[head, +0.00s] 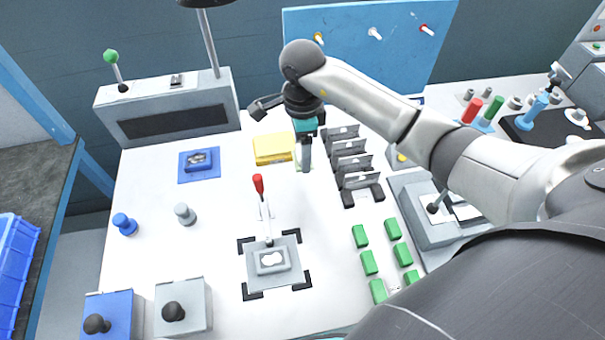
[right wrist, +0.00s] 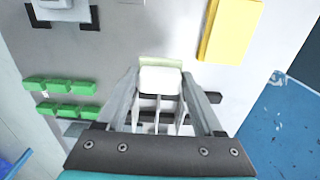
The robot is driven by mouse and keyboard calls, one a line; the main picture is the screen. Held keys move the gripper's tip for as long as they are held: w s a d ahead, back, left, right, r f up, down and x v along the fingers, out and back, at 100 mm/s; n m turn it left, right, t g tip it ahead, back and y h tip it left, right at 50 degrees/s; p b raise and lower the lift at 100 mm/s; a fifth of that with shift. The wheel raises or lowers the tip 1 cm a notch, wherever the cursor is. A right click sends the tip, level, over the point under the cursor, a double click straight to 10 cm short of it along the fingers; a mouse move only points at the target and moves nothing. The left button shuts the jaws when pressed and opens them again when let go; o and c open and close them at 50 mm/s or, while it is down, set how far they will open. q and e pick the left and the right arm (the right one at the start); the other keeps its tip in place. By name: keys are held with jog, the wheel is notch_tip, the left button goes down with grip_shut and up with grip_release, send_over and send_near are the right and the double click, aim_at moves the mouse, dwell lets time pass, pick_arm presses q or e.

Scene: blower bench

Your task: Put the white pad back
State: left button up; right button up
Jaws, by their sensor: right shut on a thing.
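My right gripper (head: 305,168) points down over the bench beside a yellow block (head: 273,149). It is shut on the white pad (right wrist: 160,80), which shows between the fingers in the right wrist view. A pale green strip (right wrist: 160,62) shows at the pad's far edge. In the head view the gripper mostly hides the pad. I cannot tell whether the pad touches the bench. My left gripper is not in view.
A dark slotted rack (head: 350,165) stands just right of the gripper. A grey fixture (head: 285,251) with a red-handled lever (head: 259,186) sits in front, between black corner marks. Several green blocks (head: 369,262) lie front right. White bench surface (head: 225,180) is free to the left.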

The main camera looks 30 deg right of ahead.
aim_at(302, 184)
notch_tip(302, 184, down, 9)
jog(key=shift+r+b, duration=0.2)
jog(key=shift+b, duration=0.4)
jog(key=shift+f, duration=0.15)
jog(key=o, duration=1.2)
jog(key=shift+r, duration=0.25)
notch_tip(302, 184, up, 12)
jog(key=shift+f+p, duration=0.1)
jog(key=shift+p, duration=0.8)
